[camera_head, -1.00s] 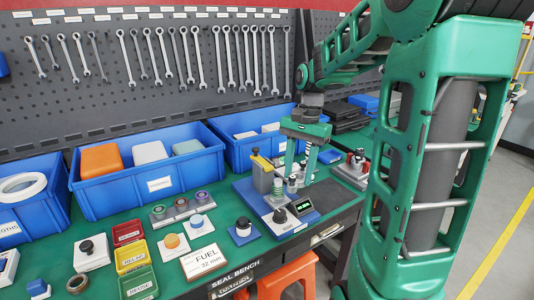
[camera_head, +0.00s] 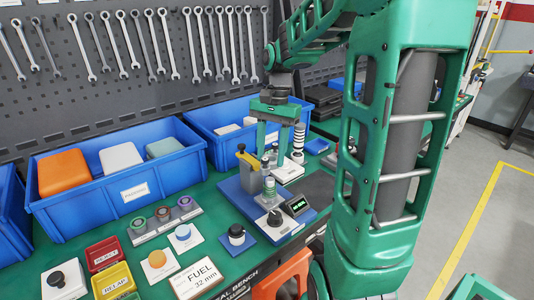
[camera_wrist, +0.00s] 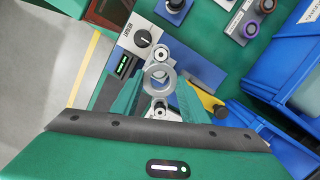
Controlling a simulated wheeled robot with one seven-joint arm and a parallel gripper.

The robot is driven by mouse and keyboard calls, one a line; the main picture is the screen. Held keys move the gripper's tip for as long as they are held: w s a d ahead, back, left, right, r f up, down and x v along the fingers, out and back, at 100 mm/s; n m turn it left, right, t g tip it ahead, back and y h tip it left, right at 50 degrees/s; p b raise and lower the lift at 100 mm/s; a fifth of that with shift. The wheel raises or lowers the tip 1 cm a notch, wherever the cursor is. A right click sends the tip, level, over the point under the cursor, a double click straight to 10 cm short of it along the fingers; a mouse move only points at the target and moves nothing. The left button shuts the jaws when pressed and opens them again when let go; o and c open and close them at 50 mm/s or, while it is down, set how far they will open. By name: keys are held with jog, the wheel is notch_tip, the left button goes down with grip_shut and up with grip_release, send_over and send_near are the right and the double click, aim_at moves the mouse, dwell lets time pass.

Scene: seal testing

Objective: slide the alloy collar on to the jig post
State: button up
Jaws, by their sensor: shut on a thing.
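The alloy collar (camera_wrist: 147,77) is a grey metal ring between the fingers of my gripper (camera_wrist: 160,88) in the wrist view. My gripper (camera_head: 272,153) is shut on it. In the head view the collar is small and hard to make out between the fingertips. The jig has a blue base (camera_head: 236,196) with a grey column under a yellow top (camera_head: 249,159), a black knob (camera_head: 274,218) and a small display (camera_head: 297,206). An upright metal post (camera_head: 269,188) stands on it, in front of and below the fingertips. I cannot tell whether any post enters the ring.
Blue bins (camera_head: 75,214) stand behind the jig. A rack of coloured rings (camera_head: 163,214), small knob blocks (camera_head: 237,234) and a FUEL 32 mm card (camera_head: 200,279) lie to its left. A striped black-and-white column (camera_head: 298,140) stands close behind my gripper.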

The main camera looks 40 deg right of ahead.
aim_at(269, 180)
jog(key=shift+a, duration=0.1)
jog(key=shift+f, duration=2.15)
jog(key=shift+f, duration=0.35)
jog(key=o, duration=1.2)
jog(key=shift+r, duration=0.1)
jog(key=shift+w+r, duration=0.1)
jog(key=shift+r, duration=0.7)
notch_tip(269, 180, up, 5)
jog(key=shift+r, duration=0.1)
